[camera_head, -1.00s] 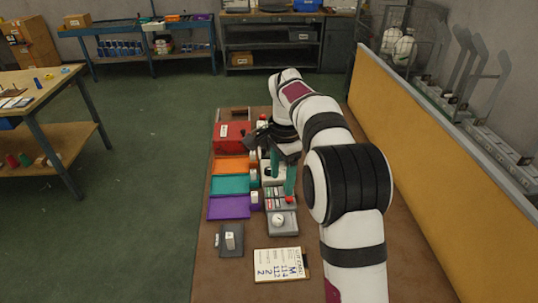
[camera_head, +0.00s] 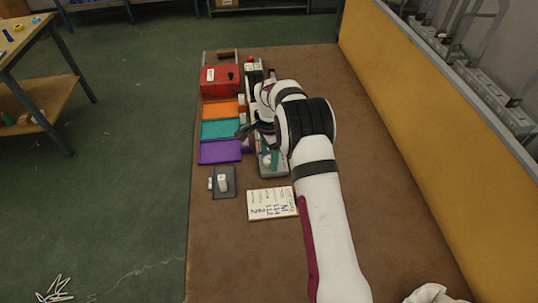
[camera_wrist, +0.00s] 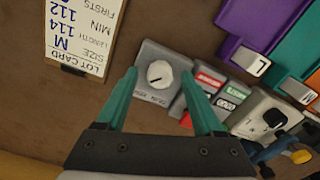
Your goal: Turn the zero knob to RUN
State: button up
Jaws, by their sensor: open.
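The zero knob (camera_wrist: 159,73) is a round white knob on a grey plate (camera_wrist: 150,92) in the wrist view, with small dark lettering on the plate. A dark mark shows on the knob, but I cannot tell which setting it points to. My gripper (camera_wrist: 158,78) is open, with one teal finger on each side of the knob and a gap to it on both sides. I cannot tell its height above the knob. In the head view the grey plate (camera_head: 272,173) is partly hidden by my gripper.
Red and green labelled windows (camera_wrist: 210,80) and a grey box with a black knob (camera_wrist: 274,118) lie right of the plate. Purple (camera_head: 220,151), teal (camera_head: 220,130) and orange (camera_head: 222,109) trays stand left. A lot card (camera_head: 271,204) lies in front.

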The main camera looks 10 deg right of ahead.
grip_shut()
dwell(0.3)
jog(key=shift+n, duration=0.4)
jog(key=n, duration=0.3)
jog(key=shift+n, duration=0.4)
jog(key=n, duration=0.4)
jog(key=shift+n, duration=0.3)
jog(key=n, duration=0.4)
jog(key=shift+w+n, duration=0.1)
jog(key=shift+n, duration=2.3)
jog(key=shift+r, duration=0.1)
